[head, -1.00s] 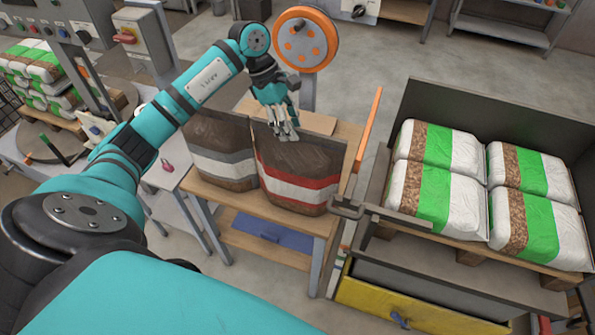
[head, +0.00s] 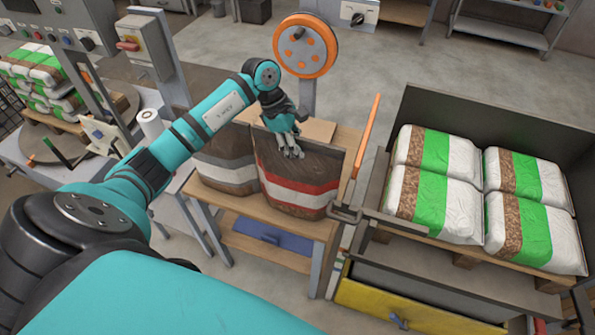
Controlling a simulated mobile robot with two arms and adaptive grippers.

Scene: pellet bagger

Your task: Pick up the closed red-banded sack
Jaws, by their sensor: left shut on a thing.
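The red-banded sack (head: 300,188) is brown with a red and white band and stands upright on the wooden bench (head: 215,205). My left gripper (head: 292,152) is at its top edge, shut on the sack's top. The fingers cover a small part of the rim. A grey-banded sack (head: 227,174) stands close beside it on the left. My right gripper does not show.
An orange wheel (head: 305,45) stands behind the bench. To the right, an open bin (head: 490,110) holds white and green sacks (head: 437,200) on a pallet. An orange upright bar (head: 367,135) and a metal bracket (head: 345,213) are close to the red-banded sack's right side.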

